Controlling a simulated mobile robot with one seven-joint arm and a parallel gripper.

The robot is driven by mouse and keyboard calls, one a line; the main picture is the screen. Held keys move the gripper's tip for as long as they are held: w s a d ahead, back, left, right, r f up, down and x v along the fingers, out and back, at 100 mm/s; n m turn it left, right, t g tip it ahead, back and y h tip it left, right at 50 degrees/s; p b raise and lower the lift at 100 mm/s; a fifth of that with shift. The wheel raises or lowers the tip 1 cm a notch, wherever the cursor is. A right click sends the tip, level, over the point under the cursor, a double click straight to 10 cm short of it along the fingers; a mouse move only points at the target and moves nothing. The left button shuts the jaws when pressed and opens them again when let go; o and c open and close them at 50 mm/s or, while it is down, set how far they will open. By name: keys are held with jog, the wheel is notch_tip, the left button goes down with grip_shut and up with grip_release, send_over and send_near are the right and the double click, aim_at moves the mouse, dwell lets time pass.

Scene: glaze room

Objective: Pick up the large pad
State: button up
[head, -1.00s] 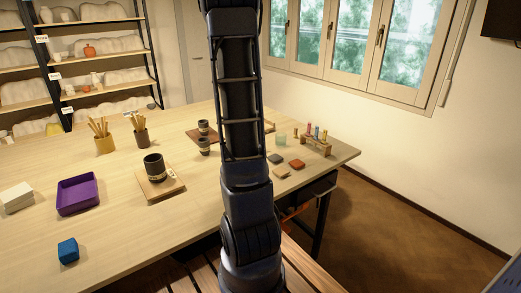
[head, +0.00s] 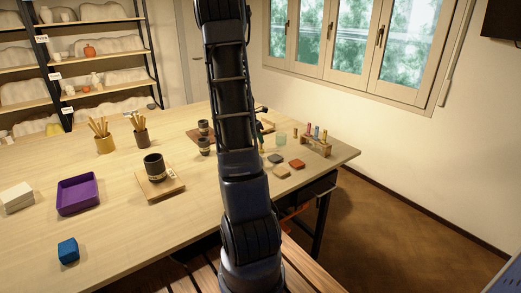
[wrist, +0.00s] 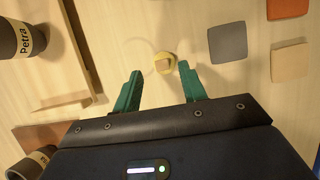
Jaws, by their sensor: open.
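Three flat square pieces lie on the table: a grey one (head: 275,158), an orange one (head: 297,164) and a tan one (head: 281,173). In the wrist view the grey square (wrist: 227,43) is right of my gripper (wrist: 155,75), with the orange (wrist: 288,8) and tan (wrist: 289,62) squares farther right. The grey and tan look close in size; the orange is cut by the frame edge. I cannot tell which is the large pad. My gripper is open, with green fingers apart. A small yellowish piece (wrist: 164,63) shows beyond and between the fingertips, not gripped.
Dark cups (head: 154,168) stand on the left, one on a wooden board (head: 175,188). A purple tray (head: 78,209) and blue block (head: 68,250) are farther left.

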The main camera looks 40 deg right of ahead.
jog(key=shift+x, duration=2.15)
jog(key=shift+s, duration=0.15)
grip_shut()
jog(key=shift+r, duration=0.1)
